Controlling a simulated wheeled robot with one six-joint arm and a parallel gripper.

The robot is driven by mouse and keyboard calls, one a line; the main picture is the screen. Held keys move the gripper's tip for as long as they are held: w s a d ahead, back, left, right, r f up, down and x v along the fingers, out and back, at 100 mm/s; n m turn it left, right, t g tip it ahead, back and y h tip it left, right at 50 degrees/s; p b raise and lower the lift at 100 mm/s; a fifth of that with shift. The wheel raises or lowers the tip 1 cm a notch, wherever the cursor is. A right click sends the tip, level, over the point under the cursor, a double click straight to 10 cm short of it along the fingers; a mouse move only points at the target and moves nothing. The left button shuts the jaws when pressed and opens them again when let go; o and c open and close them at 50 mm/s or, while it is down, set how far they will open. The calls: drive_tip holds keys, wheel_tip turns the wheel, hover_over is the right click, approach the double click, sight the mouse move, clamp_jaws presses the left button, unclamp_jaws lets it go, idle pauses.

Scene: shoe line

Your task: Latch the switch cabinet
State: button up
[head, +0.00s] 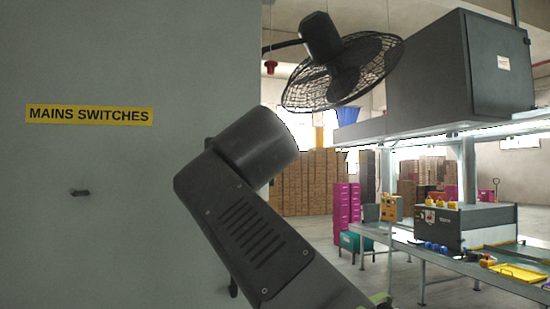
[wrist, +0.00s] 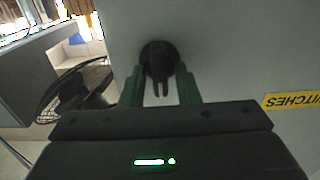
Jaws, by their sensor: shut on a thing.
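The switch cabinet (head: 120,230) is a plain grey door face filling the left of the head view, with a yellow "MAINS SWITCHES" label (head: 89,115). The label shows upside down and cut off at the right of the wrist view (wrist: 291,101). In the wrist view, a dark round latch knob (wrist: 157,52) sits on the grey face. My gripper (wrist: 161,84) is shut on this knob, one green finger on each side; the exact contact is hard to see. In the head view my arm hides my gripper and the knob.
A black caged fan (head: 340,72) hangs close to the right of my arm; it also shows at the left of the wrist view (wrist: 72,90). Further right stand a workbench (head: 400,238) and a large dark box (head: 447,70). Stacked cartons (head: 308,180) are far behind.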

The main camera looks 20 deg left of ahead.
drive_tip(key=o, duration=0.7)
drive_tip(key=shift+c, duration=0.2)
drive_tip(key=b+v, duration=0.4)
drive_tip(key=v, duration=0.9)
drive_tip(key=shift+s+d, duration=0.25)
drive_tip(key=shift+s, duration=0.05)
drive_tip(key=shift+w, duration=0.15)
drive_tip(key=p+x, duration=0.3)
drive_tip(key=x, duration=0.8)
idle(0.4)
